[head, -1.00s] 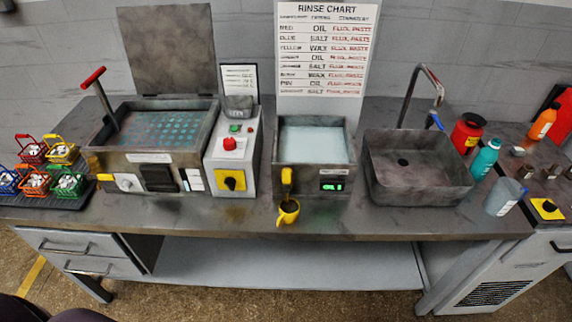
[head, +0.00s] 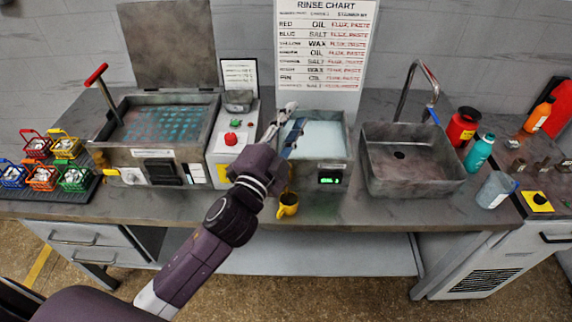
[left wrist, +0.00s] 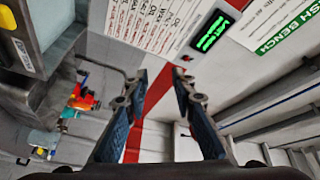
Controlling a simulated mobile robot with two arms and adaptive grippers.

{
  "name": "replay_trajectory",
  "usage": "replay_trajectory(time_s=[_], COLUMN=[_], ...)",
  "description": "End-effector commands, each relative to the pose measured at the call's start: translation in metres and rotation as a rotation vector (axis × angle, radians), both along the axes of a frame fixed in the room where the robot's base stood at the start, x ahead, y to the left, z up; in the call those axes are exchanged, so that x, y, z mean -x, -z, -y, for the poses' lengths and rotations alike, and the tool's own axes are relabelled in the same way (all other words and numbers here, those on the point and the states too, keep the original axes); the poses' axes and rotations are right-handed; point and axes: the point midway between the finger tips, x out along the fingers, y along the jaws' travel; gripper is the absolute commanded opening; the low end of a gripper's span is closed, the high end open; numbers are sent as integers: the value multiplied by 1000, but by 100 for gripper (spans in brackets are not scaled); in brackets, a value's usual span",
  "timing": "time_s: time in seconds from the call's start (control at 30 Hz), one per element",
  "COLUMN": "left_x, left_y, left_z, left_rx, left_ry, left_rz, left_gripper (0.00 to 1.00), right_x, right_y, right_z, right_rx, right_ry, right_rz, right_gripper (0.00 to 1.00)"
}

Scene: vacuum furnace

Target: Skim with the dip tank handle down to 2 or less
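The middle tank (head: 334,170), which I take for the dip tank, holds pale liquid and has a lit green display (head: 329,180) on its front; the digits are too small to read. My right gripper is out of view.
A larger tank (head: 135,155) with a raised lid and red-handled lever (head: 96,75) stands left, with a control box (head: 232,155) between. A sink (head: 412,180) with a tap is right. Coloured baskets (head: 40,178) and bottles (head: 463,127) stand at the bench ends. A rinse chart (head: 325,40) stands behind.

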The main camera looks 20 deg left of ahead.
Motion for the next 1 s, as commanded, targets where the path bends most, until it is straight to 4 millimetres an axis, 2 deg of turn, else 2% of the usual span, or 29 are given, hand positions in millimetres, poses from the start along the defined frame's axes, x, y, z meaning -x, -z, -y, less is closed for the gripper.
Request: replay_trajectory(time_s=[0.03,0.1,0.2,0.23,0.3,0.37,0.43,0.5,0.57,0.63,0.73,0.8,0.9,1.0], left_x=[-7,-8,1,5,15,23,31,34,33,29,18,12,7,6], left_y=[-30,-63,-91,-95,-95,-86,-66,-40,-14,16,52,68,78,81], left_z=[20,53,102,115,144,163,178,181,173,152,104,64,11,-26], left_rx=[-107,-267,-509,-585,-766,-927,-1115,-1306,-1471,-1657,-1898,-2031,-2161,-2227], left_ry=[62,157,297,340,444,538,654,775,886,1025,1231,1367,1530,1641], left_rz=[121,284,500,561,691,790,887,961,1003,1022,994,940,846,765], left_gripper=[24,24,24,24,24,24,24,24,24,24,24,24,24,24], right_x=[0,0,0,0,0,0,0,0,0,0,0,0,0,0], right_y=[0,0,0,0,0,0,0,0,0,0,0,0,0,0], right_z=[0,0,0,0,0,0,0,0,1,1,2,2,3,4], right_rx=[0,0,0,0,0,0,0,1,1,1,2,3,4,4], right_ry=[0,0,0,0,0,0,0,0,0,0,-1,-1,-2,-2], right_rz=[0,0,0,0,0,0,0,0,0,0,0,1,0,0], right_gripper=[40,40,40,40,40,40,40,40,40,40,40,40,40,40])
